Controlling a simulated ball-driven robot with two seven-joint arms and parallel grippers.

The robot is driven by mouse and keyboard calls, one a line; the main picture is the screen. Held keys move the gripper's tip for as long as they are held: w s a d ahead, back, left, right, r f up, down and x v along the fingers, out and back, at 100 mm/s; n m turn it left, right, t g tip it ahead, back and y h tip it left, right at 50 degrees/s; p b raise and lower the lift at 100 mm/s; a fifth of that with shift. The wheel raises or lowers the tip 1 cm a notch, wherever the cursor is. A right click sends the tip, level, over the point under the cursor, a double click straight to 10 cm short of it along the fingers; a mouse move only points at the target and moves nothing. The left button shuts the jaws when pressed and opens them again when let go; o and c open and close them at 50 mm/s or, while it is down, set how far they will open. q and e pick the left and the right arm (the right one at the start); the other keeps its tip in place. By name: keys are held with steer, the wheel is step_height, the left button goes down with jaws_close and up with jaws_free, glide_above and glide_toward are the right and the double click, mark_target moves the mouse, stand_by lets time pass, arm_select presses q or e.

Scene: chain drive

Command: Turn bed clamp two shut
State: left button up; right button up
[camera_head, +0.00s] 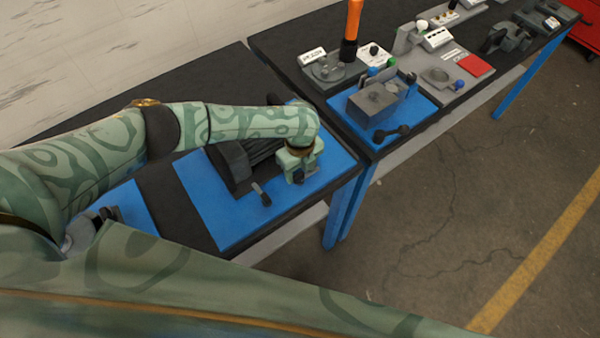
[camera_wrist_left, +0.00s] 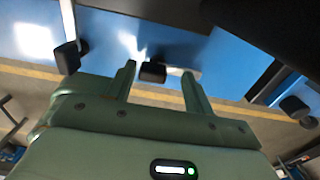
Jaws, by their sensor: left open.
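My left gripper (camera_head: 302,176) hangs at the front right of the dark machine bed on the blue mat. In the left wrist view its two green fingers (camera_wrist_left: 158,72) are apart. A clamp lever with a dark knob (camera_wrist_left: 152,72) shows between the fingertips; I see no finger closed on it. Another clamp lever (camera_head: 261,194) stands left of the gripper; a dark-knobbed lever also shows at left in the wrist view (camera_wrist_left: 68,57). No label shows which is bed clamp two. My arm hides part of the bed (camera_head: 236,162). My right gripper is out of view.
The blue mat (camera_head: 215,225) in front of the bed is mostly clear. A second table to the right holds a grey block (camera_head: 372,102), a dark handle (camera_head: 391,134), an orange-handled tool (camera_head: 352,28) and a red pad (camera_head: 474,65). Open floor lies in front.

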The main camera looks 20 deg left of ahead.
arm_select(q)
steer(key=shift+s+a+f, duration=0.1)
steer(key=shift+s+f, duration=0.1)
steer(key=shift+f, duration=0.2)
steer(key=shift+s, duration=0.3)
steer(key=shift+w+f, duration=0.1)
steer(key=shift+w, duration=0.05)
steer(key=c, duration=1)
steer(key=shift+r+n+p, duration=0.2)
steer(key=shift+n+p, duration=0.85)
steer(key=shift+n, duration=0.15)
steer(key=n+p, duration=0.3)
steer(key=n, duration=0.2)
steer(key=shift+d, duration=0.2)
steer(key=n+p, duration=0.2)
steer(key=n, duration=0.4)
steer(key=shift+d, duration=0.15)
steer(key=shift+w+n+p, duration=0.1)
steer(key=shift+n+p, duration=0.25)
steer(key=shift+n, duration=1.85)
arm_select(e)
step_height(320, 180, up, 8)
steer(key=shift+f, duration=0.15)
arm_select(q)
steer(key=shift+w, duration=0.1)
